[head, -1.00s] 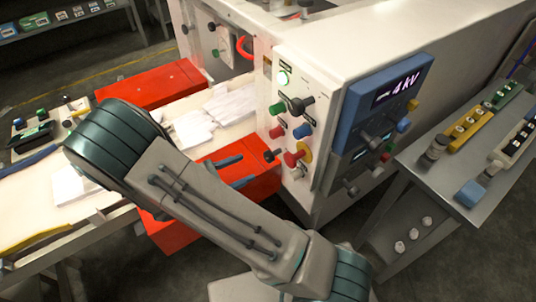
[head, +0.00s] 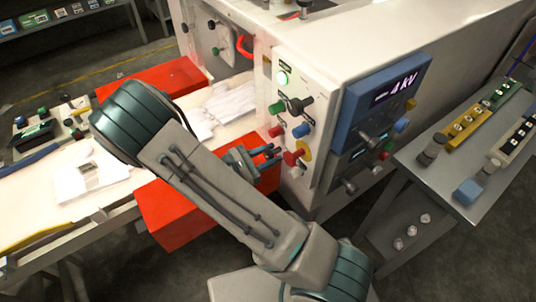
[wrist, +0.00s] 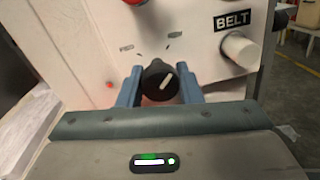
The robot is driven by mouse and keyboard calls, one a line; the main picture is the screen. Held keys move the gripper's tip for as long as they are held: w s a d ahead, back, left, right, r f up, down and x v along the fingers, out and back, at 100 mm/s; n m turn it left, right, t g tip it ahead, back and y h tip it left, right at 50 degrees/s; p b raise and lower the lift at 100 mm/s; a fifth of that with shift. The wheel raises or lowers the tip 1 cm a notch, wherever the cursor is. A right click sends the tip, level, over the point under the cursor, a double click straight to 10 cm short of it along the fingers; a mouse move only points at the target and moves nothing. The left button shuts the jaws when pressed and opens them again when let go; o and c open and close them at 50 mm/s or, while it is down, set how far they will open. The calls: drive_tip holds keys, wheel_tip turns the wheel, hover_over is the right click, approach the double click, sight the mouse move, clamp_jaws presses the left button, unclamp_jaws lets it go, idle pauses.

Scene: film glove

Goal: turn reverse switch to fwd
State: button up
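The reverse switch is a black round knob (wrist: 160,80) with a white pointer line, low on the white control panel (wrist: 75,40) in the wrist view. Its pointer leans up and to the right. A small label (wrist: 127,48), apparently FWD, is at its upper left; another, too small to read, is at its upper right. My gripper (wrist: 161,88) is open, with one blue-grey finger on each side of the knob. I cannot tell if they touch it. In the head view my gripper (head: 279,153) is at the panel's lower left edge and hides the knob.
A white BELT knob (wrist: 240,48) sits right of the switch and a red button (wrist: 134,2) above it. A red box (head: 180,212) lies below my arm.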

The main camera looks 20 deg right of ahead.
drive_tip(key=shift+c, duration=0.9)
drive_tip(key=shift+n, duration=0.3)
drive_tip(key=n+p, duration=0.2)
drive_tip(key=shift+r+n+p, duration=0.1)
drive_tip(key=shift+n+p, duration=0.2)
drive_tip(key=shift+p, duration=0.05)
drive_tip(key=n+p, duration=0.3)
drive_tip(key=n, duration=0.2)
drive_tip(key=shift+s+n, duration=0.15)
drive_tip(key=shift+n, duration=0.15)
drive_tip(key=n+t+p, duration=0.1)
drive_tip(key=n+p, duration=0.1)
drive_tip(key=n, duration=0.2)
drive_tip(key=shift+n, duration=0.4)
drive_tip(key=n+p, duration=0.1)
drive_tip(key=n, duration=0.4)
drive_tip(key=shift+t+p, duration=0.4)
drive_tip(key=shift+n, duration=0.3)
